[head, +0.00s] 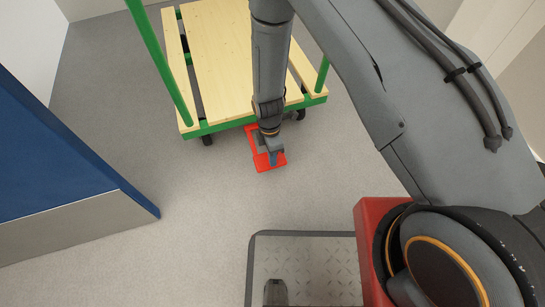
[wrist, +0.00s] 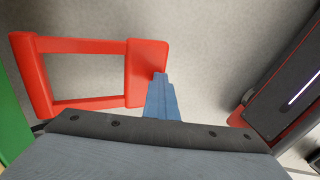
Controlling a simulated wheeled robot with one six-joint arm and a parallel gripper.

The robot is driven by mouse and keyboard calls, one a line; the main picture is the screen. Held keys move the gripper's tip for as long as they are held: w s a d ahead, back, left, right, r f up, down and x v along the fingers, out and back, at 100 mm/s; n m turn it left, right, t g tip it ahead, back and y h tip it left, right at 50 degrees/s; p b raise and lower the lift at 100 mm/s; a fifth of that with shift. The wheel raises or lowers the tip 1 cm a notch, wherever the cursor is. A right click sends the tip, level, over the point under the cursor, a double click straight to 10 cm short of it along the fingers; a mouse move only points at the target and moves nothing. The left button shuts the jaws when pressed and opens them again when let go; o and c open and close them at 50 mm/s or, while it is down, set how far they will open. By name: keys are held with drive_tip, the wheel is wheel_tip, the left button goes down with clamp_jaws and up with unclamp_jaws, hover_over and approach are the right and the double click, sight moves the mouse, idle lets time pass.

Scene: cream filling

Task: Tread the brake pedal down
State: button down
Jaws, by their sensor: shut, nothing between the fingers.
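The red brake pedal (head: 262,163) is a rectangular frame with a wider plate at its near end. It sticks out low from the near edge of the green cart. It also shows in the wrist view (wrist: 142,75), left of the fingers. My gripper (head: 273,160) points down at the pedal's near plate. In the wrist view its blue fingers (wrist: 160,90) are together, with nothing between them, and their tips overlap the plate's right edge. I cannot tell whether they touch it. The pedal's joint with the cart is partly hidden by my arm.
The cart has a wooden deck (head: 217,60), a green frame (head: 222,124) and dark casters (head: 207,140). A blue panel with a grey lower band (head: 60,160) stands at left. The grey floor (head: 190,210) between is clear.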

drive_tip(key=shift+s+d+f, duration=0.1)
drive_tip(key=shift+s+f, duration=0.05)
drive_tip(key=shift+s+r+p, duration=0.15)
drive_tip(key=shift+r+p, duration=0.45)
drive_tip(key=shift+p, duration=0.05)
drive_tip(key=s+r+p, duration=0.1)
drive_tip(key=r+p, duration=0.2)
drive_tip(key=r, duration=0.3)
drive_tip(key=s+d+r+p, duration=0.1)
drive_tip(key=s+r+p, duration=0.1)
drive_tip(key=r, duration=0.4)
drive_tip(key=shift+r+p, duration=0.25)
drive_tip(key=shift+p, duration=0.15)
drive_tip(key=shift+s+d, duration=0.1)
